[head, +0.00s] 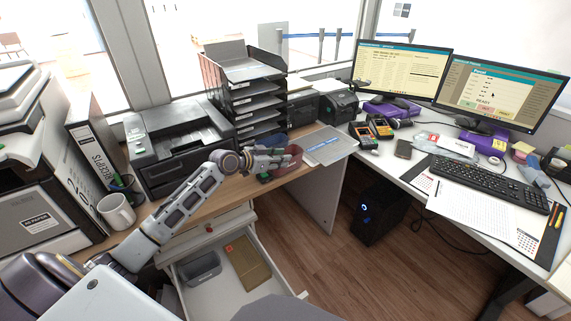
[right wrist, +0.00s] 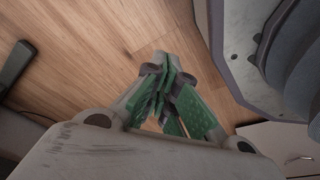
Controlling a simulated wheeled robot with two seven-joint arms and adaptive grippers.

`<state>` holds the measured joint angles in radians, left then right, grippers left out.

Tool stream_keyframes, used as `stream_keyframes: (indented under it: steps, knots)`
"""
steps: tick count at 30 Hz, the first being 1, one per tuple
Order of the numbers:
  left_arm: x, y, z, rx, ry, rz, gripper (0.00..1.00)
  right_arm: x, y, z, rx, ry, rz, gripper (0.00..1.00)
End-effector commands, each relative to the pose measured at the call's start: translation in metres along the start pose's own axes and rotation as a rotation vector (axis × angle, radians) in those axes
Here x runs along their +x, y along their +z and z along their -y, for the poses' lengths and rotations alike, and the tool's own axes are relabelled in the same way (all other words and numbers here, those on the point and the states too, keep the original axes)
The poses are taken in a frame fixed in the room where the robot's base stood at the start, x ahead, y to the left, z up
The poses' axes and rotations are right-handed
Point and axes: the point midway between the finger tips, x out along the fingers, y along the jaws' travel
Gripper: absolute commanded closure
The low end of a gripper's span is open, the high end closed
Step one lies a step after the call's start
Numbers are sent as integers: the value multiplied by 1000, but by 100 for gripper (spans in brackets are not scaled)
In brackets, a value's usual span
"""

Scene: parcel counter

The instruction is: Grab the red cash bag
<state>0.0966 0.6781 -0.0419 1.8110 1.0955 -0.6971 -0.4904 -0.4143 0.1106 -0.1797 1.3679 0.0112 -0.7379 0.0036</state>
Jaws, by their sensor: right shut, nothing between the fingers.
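A dark red item that looks like the cash bag (head: 294,151) lies on the wooden desk in the head view, left of a clear plastic sheet. My left gripper (head: 278,161) is right at it and covers part of it. Its fingers are small and overlap the red item, so I cannot tell whether they grip it. My right gripper (right wrist: 166,68) shows in the right wrist view with its green-padded fingers together and nothing between them, above a wood-patterned surface.
An open drawer (head: 283,276) below the desk holds a grey box (head: 202,268) and a brown envelope (head: 246,262). A printer (head: 178,145), a tray stack (head: 240,90) and a white mug (head: 117,211) crowd the desk. A black computer (head: 378,212) stands on the floor.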

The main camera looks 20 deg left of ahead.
Motion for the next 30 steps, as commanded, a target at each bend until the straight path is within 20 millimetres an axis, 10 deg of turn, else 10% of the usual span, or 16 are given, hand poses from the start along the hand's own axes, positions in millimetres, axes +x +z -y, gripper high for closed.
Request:
stream_keyframes:
  steps: [30]
  knots:
    - [34,1,3,-1,1,-1,72,-7,-16,0,-1,-1,-9,100]
